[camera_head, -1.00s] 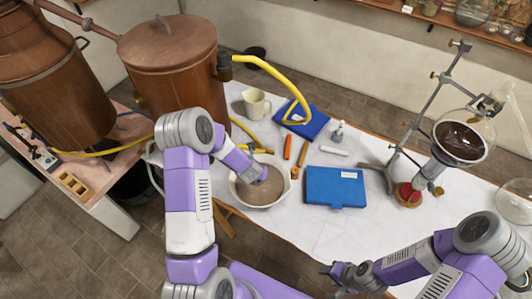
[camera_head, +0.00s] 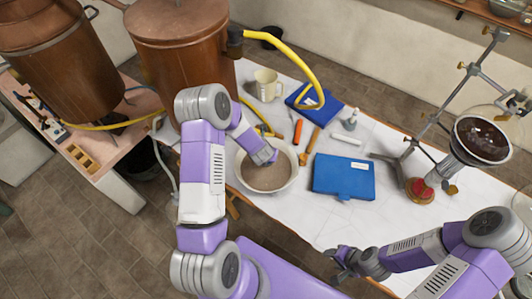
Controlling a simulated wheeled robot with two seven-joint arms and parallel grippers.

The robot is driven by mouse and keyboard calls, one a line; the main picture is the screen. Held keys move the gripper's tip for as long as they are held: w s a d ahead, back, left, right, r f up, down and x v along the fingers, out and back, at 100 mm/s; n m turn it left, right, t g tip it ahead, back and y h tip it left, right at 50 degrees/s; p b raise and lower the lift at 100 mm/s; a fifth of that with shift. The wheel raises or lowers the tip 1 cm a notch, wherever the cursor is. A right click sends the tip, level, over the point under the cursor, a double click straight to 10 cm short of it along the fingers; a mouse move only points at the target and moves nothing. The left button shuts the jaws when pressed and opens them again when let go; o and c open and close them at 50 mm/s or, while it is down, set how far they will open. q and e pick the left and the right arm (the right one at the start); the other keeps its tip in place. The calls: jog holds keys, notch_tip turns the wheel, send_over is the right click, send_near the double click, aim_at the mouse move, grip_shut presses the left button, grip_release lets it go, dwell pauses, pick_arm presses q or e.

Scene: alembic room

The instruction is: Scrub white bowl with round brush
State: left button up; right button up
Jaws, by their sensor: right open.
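The white bowl (camera_head: 292,181) stands on the white-covered table, its inside looking brownish. My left arm comes down from the left, and my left gripper (camera_head: 268,157) is over the back part of the bowl. Its fingers are hidden, so its opening and any held thing cannot be made out. A wooden-handled tool (camera_head: 308,147), possibly the round brush, lies just right of the bowl, apart from it. My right gripper (camera_head: 345,262) is open and empty near the table's front edge, well right of the bowl.
A blue case (camera_head: 344,177) lies right of the bowl. Behind are an orange tool (camera_head: 297,131), a cream mug (camera_head: 267,85) and a small bottle (camera_head: 350,123). Copper vessels (camera_head: 180,60) stand at left. The front table area is clear.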

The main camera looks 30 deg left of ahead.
pick_arm(q)
jog(key=shift+f, duration=0.5)
notch_tip(320, 180, down, 7)
jog(key=b, duration=0.8)
jog(key=shift+f, duration=0.1)
jog(key=shift+f+b, duration=0.55)
jog(key=shift+b, duration=0.3)
